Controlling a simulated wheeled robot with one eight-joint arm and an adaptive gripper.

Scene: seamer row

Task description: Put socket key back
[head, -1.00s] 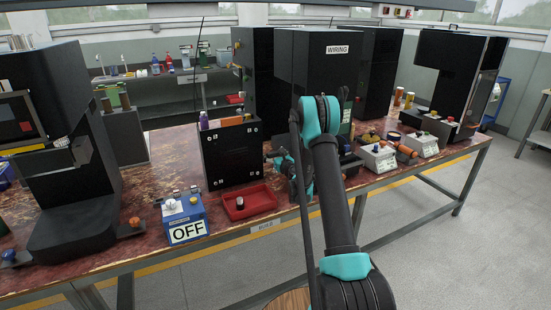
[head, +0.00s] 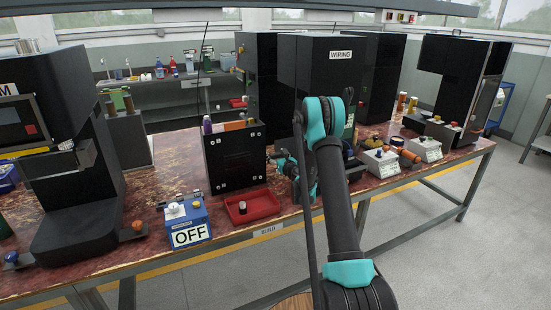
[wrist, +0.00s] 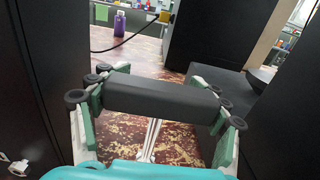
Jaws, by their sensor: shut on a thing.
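In the wrist view my gripper (wrist: 157,88) is shut on the socket key (wrist: 150,100). Its thick dark grey bar lies crosswise between the two green fingers, and a bright metal shaft (wrist: 151,138) shows below it.
A red tray (head: 270,206) holding a small dark knob and a blue box marked OFF (head: 188,232) sit at the bench front. The black box (head: 232,165) stands close left of my gripper. White control boxes (head: 381,162) are to the right. Bare bench (head: 180,150) lies left.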

